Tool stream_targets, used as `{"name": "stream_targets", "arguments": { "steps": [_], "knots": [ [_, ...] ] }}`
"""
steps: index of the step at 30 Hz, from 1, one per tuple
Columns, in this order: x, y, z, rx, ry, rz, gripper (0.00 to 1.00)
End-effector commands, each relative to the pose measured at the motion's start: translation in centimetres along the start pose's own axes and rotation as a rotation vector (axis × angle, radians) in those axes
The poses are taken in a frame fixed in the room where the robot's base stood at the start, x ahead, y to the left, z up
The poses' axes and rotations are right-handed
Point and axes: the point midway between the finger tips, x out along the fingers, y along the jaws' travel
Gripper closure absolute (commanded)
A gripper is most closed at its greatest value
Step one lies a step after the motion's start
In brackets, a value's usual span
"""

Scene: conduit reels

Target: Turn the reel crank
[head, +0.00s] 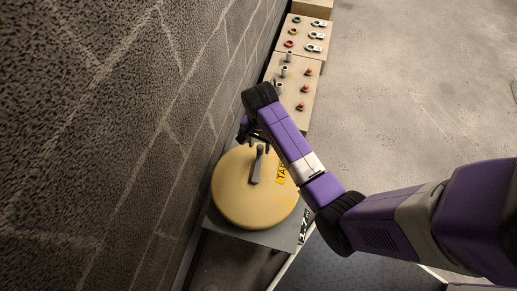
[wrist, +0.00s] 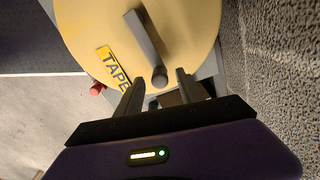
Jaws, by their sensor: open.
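The reel (head: 232,196) is a round, pale yellow drum lying flat on a grey stand (head: 255,236), with a yellow "TAPE" label; it also fills the top of the wrist view (wrist: 190,25). A grey crank (head: 255,167) lies across its top, an arm with an upright round knob at its outer end. In the wrist view the crank (wrist: 146,38) runs down to its knob (wrist: 159,76), which shows between the fingertips in the picture. My gripper (wrist: 160,84) is open and empty, at the reel's edge by the knob; I cannot tell whether it touches. In the head view my gripper (head: 258,142) is partly hidden by my wrist.
A rough block wall (head: 110,120) runs close along the left of the reel. Behind it, wooden boards (head: 296,72) hold several small pegs, rings and metal fittings. A small red part (wrist: 97,89) shows beside the reel. Concrete floor (head: 420,90) is clear to the right.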

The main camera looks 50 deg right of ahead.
Motion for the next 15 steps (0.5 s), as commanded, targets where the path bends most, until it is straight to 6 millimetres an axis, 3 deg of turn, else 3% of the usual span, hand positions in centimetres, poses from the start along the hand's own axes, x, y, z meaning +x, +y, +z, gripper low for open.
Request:
{"name": "stream_targets", "arguments": {
  "steps": [6,15],
  "knots": [
    [3.2,0.0,0.0,-0.001,0.000,0.000,0.55],
    [4.1,0.0,0.0,-0.001,0.001,-0.002,0.55]
  ]
}}
